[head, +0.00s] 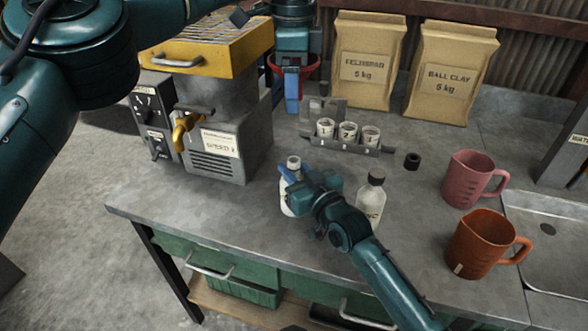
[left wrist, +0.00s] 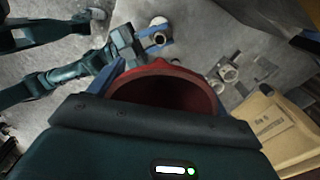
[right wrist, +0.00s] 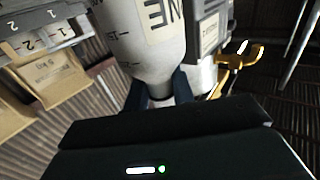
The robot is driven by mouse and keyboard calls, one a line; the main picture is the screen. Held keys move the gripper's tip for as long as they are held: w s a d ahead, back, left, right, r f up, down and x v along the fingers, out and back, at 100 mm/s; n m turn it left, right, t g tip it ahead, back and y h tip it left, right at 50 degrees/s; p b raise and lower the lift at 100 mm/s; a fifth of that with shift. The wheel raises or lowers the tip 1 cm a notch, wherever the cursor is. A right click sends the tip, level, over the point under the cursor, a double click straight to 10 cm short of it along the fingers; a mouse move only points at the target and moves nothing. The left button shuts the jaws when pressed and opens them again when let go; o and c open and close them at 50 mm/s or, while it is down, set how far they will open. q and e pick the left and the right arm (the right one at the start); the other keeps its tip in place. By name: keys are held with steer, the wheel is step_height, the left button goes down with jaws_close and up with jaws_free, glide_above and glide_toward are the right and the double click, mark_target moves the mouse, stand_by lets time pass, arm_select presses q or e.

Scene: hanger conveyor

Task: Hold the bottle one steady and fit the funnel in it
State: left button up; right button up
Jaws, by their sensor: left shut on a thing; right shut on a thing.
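Bottle one (head: 287,204) is white and stands upright at the front of the bench, its neck uncapped. My right gripper (head: 290,176) is shut on its neck; the arm hides part of the bottle. The right wrist view shows the bottle's body (right wrist: 150,45) with a label ending in "NE". My left gripper (head: 292,98) is shut on the red funnel (head: 312,76), mostly hidden behind the fingers in the head view. The funnel's wide mouth (left wrist: 170,92) fills the middle of the left wrist view. The funnel is well apart from bottle one, whose open mouth (left wrist: 157,36) shows beyond it.
A second bottle with a black cap (head: 371,196) stands right of bottle one. A yellow-topped machine (head: 225,150) stands left; two paper bags (head: 452,72) stand behind.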

arm_select(q)
steer(key=shift+m, duration=0.6)
step_height(320, 180, down, 4)
steer(key=shift+f, duration=0.25)
arm_select(e)
steer(key=shift+f, duration=0.1)
steer(key=shift+c, duration=0.4)
arm_select(q)
steer(key=shift+f, duration=2.85)
steer(key=shift+f, duration=2.05)
arm_select(e)
steer(key=shift+f, duration=0.1)
arm_select(q)
steer(key=o, duration=0.7)
steer(key=shift+o, duration=0.4)
steer(key=shift+o, duration=0.8)
step_height(320, 180, up, 12)
steer(key=shift+r, duration=0.1)
